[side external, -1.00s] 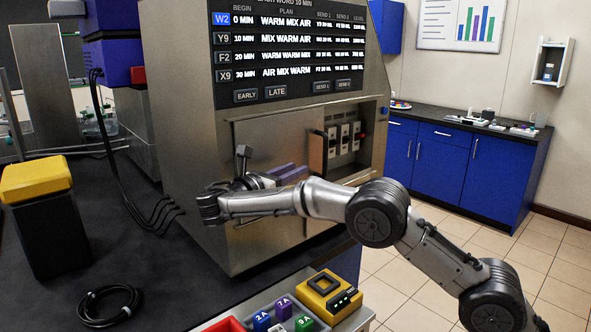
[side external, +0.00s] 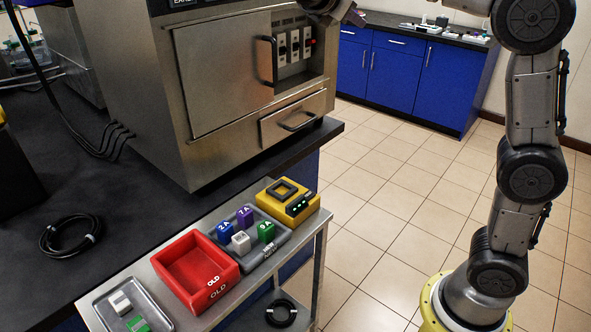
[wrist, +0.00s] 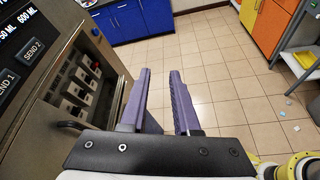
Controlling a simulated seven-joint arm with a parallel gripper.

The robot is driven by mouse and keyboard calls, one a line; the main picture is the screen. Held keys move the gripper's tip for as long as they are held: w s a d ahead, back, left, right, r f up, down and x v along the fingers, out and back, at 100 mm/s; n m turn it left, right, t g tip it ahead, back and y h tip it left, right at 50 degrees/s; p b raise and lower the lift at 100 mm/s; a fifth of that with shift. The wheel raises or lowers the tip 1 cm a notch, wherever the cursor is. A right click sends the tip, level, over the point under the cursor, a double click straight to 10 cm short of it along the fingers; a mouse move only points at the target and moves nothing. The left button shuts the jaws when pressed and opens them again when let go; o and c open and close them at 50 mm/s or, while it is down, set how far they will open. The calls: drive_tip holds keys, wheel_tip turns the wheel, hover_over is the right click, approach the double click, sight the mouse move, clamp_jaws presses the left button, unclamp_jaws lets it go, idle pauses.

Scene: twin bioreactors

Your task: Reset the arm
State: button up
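My gripper (wrist: 160,75) shows in the wrist view as two purple fingers standing apart with only floor between them. It is open and empty. In the side external view only a dark purple part of the gripper (side external: 354,15) shows at the top edge, to the right of the machine. My arm rises steeply from its yellow-ringed base on the right, and its upper part is cut off by the top of the picture.
A cart carries a red OLD bin (side external: 193,268), a grey tray (side external: 272,252) of coloured blocks and a yellow device (side external: 288,202). Blue cabinets (side external: 392,75) stand behind. Tiled floor between is clear.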

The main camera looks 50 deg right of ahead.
drive_tip(key=s+f+m+t+y, duration=0.1)
drive_tip(key=s+f+m+y, duration=0.25)
drive_tip(key=s, duration=0.45)
drive_tip(key=s+f+m+t+y, duration=0.1)
drive_tip(key=s+f+m+y, duration=0.2)
drive_tip(key=s, duration=0.6)
drive_tip(key=s+a+f+m+t+y, duration=0.1)
drive_tip(key=s+a+f+m+y, duration=0.2)
drive_tip(key=a+f, duration=0.3)
drive_tip(key=s+a+f+m+t+y, duration=0.1)
drive_tip(key=s+a+f+m+y, duration=0.2)
drive_tip(key=f, duration=0.6)
drive_tip(key=a+m+y, duration=0.1)
drive_tip(key=a+m, duration=0.1)
drive_tip(key=a, duration=0.1)
drive_tip(key=shift+s+a+f+m, duration=0.25)
drive_tip(key=shift+a+m, duration=0.1)
drive_tip(key=shift+a, duration=0.05)
